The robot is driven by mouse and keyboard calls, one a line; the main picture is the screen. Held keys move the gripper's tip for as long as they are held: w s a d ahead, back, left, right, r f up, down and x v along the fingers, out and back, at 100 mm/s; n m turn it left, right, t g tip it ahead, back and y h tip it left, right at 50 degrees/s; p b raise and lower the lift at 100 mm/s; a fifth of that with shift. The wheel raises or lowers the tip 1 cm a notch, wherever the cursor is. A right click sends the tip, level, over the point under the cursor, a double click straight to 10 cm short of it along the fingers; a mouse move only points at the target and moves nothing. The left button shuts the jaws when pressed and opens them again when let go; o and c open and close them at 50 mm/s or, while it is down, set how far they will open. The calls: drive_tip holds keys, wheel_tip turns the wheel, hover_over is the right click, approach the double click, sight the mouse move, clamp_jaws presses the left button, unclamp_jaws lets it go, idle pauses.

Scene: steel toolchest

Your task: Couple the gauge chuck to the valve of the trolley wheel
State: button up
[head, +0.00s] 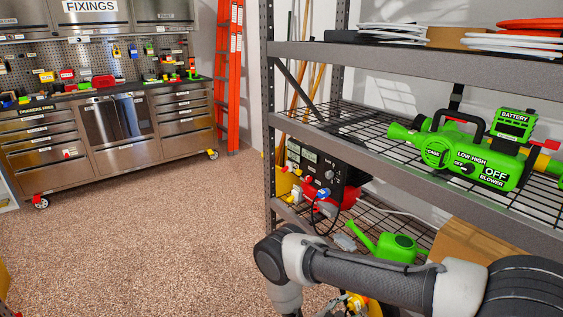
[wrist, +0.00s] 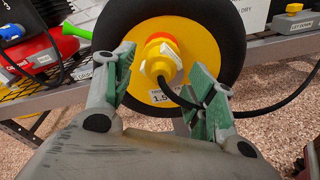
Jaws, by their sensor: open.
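The trolley wheel (wrist: 231,45) fills the upper middle of the wrist view, with a black tyre and a yellow hub (wrist: 198,35). A yellow fitting with white lugs and a red ring, which looks like the gauge chuck (wrist: 158,66), is at the hub's middle. A black hose (wrist: 262,110) runs from it to the right. The valve itself is hidden, and I cannot tell whether the chuck is seated on it. My gripper (wrist: 162,62) is open, its green-padded fingers on either side of the fitting with gaps showing. In the head view my arm hides most of this area.
A wire-shelf rack (head: 400,160) stands at right, holding a green blower (head: 465,150), a red and black machine (head: 325,185) and a green watering can (head: 390,247). A steel toolchest (head: 110,130) stands at the back left. The speckled floor between is clear.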

drive_tip(key=shift+f+v, duration=0.2)
drive_tip(key=shift+v, duration=2.75)
drive_tip(key=shift+w+a, duration=0.1)
